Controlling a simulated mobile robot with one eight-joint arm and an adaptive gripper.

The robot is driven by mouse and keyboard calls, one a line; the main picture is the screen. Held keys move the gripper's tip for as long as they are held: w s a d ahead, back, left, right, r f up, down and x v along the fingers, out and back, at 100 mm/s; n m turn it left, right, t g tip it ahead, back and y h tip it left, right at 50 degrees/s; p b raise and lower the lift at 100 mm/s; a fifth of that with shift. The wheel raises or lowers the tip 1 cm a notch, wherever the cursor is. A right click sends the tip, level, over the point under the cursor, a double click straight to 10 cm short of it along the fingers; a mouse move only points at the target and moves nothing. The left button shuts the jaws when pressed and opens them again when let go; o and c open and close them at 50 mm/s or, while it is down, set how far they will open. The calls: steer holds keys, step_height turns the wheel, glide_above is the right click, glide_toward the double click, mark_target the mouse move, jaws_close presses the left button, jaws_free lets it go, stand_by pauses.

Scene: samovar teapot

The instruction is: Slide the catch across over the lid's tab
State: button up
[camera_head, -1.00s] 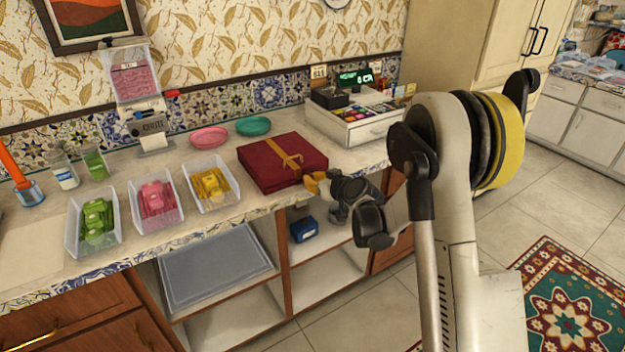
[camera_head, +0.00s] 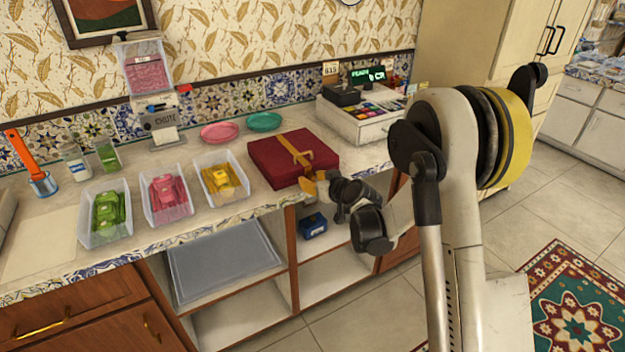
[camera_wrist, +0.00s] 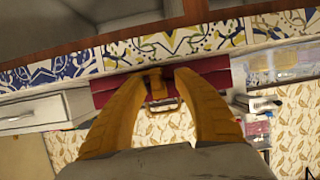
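The dark red box (camera_head: 278,164) lies on the counter with its lid down and a gold band (camera_head: 287,146) across it. In the wrist view the box (camera_wrist: 104,88) is seen front-on and upside down. A small gold piece, which looks like the tab or catch (camera_wrist: 156,86), sits on its front between my fingers. A gold loop (camera_wrist: 165,106) shows beyond it. I cannot tell the catch from the tab. My gripper (camera_head: 309,186) is at the box's front face. Its two yellow fingers (camera_wrist: 160,78) are apart, one on each side of the gold piece. Contact is not clear.
Trays of green (camera_head: 107,216), pink (camera_head: 167,195) and yellow (camera_head: 222,182) packets stand left of the box. Pink (camera_head: 220,132) and teal (camera_head: 264,122) plates lie behind it. A cash register (camera_head: 366,116) stands close on the right. Open shelves (camera_head: 335,275) lie below the counter edge.

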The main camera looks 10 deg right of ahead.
steer(key=v, duration=1.2)
steer(key=shift+r, duration=0.1)
steer(key=s+a+r+g, duration=0.2)
steer(key=s+a+r, duration=0.15)
steer(key=s, duration=0.35)
steer(key=s+d+r+m+g+h, duration=0.1)
steer(key=s+g+h, duration=0.1)
steer(key=s, duration=0.9)
steer(key=s+d+r+m+g+h, duration=0.1)
steer(key=s+d+m+h, duration=0.1)
steer(key=s, duration=1)
steer(key=shift+d+r+m+g, duration=0.2)
steer(key=shift+m+g, duration=0.1)
steer(key=shift+g, duration=0.1)
steer(key=shift+a, duration=0.1)
